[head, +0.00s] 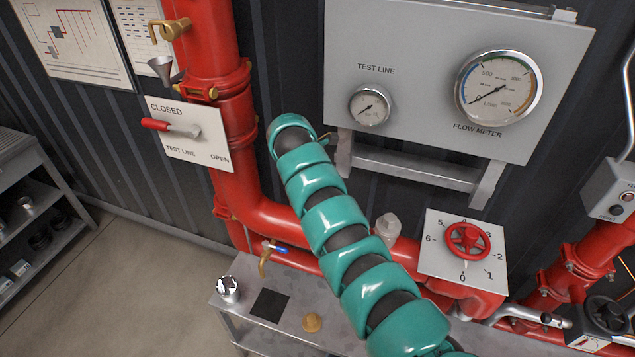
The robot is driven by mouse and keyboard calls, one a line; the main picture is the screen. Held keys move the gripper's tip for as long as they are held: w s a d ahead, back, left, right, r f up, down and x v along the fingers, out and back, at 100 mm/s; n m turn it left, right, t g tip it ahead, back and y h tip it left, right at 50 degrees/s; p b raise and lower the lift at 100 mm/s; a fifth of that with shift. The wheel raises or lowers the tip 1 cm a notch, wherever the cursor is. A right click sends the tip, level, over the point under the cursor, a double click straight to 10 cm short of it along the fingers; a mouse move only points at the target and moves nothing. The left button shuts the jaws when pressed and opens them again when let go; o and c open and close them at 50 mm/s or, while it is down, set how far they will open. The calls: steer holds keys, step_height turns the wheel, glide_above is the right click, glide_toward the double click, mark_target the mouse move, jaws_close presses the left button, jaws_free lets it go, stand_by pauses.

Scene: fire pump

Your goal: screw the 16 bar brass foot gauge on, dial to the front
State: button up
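No gauge that I can make out as the 16 bar brass foot gauge shows in the head view. A pale grey fitting (387,226) stands up on the red pipe, just right of my teal arm. My arm crosses the picture from the bottom right to its bend at upper centre. My gripper is not visible, so what it holds is hidden. The arm hides part of the pipe and bench.
A chrome piece (228,289) and a black square (269,305) are on the bench. The panel with test line gauge (369,106) and flow meter (498,87) is above. A red handwheel (468,240) is right; a shelf (45,240) is left.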

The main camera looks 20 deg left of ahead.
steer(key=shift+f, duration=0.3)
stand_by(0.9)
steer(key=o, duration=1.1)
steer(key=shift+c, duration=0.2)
